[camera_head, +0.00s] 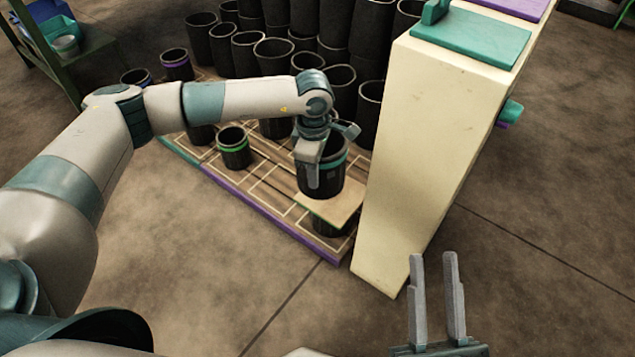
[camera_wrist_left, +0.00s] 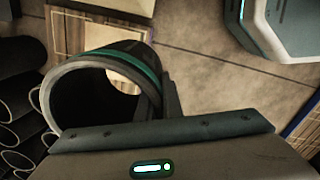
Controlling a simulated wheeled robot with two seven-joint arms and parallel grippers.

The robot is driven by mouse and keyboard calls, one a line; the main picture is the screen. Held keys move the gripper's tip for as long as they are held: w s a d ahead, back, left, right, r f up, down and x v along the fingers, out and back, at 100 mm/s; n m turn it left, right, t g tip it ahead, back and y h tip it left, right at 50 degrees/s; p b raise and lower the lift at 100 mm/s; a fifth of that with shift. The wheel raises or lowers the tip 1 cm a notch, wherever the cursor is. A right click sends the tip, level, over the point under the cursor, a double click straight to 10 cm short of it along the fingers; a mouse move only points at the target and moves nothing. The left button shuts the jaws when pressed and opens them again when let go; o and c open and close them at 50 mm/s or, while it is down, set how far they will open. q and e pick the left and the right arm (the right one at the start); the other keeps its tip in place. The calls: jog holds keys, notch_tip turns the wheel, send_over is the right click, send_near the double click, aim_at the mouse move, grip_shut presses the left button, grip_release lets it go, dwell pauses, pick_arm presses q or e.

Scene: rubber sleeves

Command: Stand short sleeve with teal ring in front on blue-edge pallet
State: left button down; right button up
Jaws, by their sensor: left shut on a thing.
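The black sleeve with the teal ring (camera_head: 322,181) is upright in the head view, above a small wooden board (camera_head: 343,213). My left gripper (camera_head: 318,165) is shut on its upper wall; whether the sleeve touches the board I cannot tell. In the left wrist view the sleeve's open mouth and teal ring (camera_wrist_left: 140,66) show close up. A blue-edged wooden corner (camera_wrist_left: 304,128), seemingly a pallet, shows at the right of that view; I see no clear blue edge on the pallets in the head view. My right gripper (camera_head: 436,300) is open and empty, lower right.
A purple-edged pallet (camera_head: 268,218) and a teal-edged one (camera_head: 182,153) lie below my left arm. A green-ringed sleeve (camera_head: 234,150) stands there. Many black sleeves (camera_head: 275,52) crowd behind. A tall cream block (camera_head: 425,130) stands close right of the held sleeve. Floor is clear in front.

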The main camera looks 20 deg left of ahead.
pick_arm(q)
jog(key=s+a+r+m, duration=0.1)
jog(key=s+r+m, duration=0.1)
jog(key=r+m, duration=0.5)
jog(key=s+r+m, duration=0.2)
jog(key=r+m, duration=0.6)
jog(key=m, duration=0.3)
jog(key=shift+a+r+m, duration=0.2)
jog(key=shift+a+m, duration=0.1)
jog(key=shift+a, duration=0.1)
jog(key=shift+a, duration=0.15)
